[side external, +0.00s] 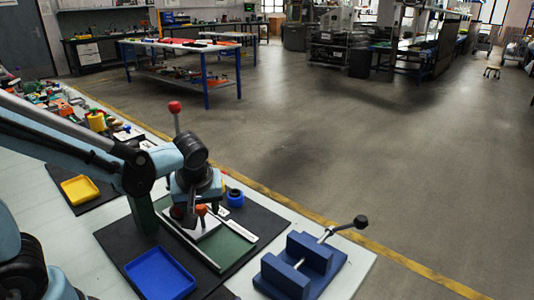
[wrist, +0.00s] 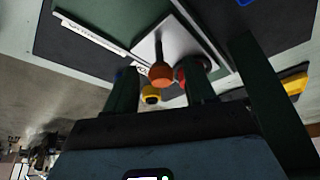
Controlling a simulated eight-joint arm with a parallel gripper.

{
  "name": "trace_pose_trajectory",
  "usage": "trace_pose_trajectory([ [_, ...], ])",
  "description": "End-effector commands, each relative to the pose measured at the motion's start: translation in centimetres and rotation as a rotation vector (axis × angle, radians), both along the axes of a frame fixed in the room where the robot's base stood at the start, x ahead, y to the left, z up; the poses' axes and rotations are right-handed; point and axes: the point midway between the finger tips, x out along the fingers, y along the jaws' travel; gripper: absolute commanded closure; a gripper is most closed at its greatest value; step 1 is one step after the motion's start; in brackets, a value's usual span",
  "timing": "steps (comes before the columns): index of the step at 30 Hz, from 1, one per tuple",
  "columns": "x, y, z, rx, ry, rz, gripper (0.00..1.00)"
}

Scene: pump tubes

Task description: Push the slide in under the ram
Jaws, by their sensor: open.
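The slide is a pale metal plate (wrist: 178,42) with an upright orange knob (wrist: 161,74), seen in the wrist view on a green base (wrist: 110,18). The knob also shows in the side view (side external: 201,210), just below my gripper. My gripper (wrist: 162,78) is open, with its dark fingers on either side of the knob; I cannot tell whether either touches it. The base (side external: 228,247) has pale rails along its edges. A green column (side external: 143,214) stands at its left, and a red ball lever (side external: 175,107) rises behind my wrist. The ram is hidden or cannot be made out.
A blue tray (side external: 160,275) lies in front of the base and a blue vise (side external: 300,266) with a black-knobbed handle stands to the right. A yellow tray (side external: 80,189) and loose parts lie at the left. A blue roll (side external: 235,197) sits behind the base.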

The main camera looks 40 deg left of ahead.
Motion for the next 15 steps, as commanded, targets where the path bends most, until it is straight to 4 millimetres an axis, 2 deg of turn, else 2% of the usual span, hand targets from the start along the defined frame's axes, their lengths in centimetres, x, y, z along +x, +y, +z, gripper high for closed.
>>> trace_pose_trajectory([
  [6, 0.5, 0.8, -2.1, -0.001, -0.001, 0.001, 0.45],
  [15, 0.8, 1.2, -3.3, -0.001, -0.001, 0.0, 0.45],
])
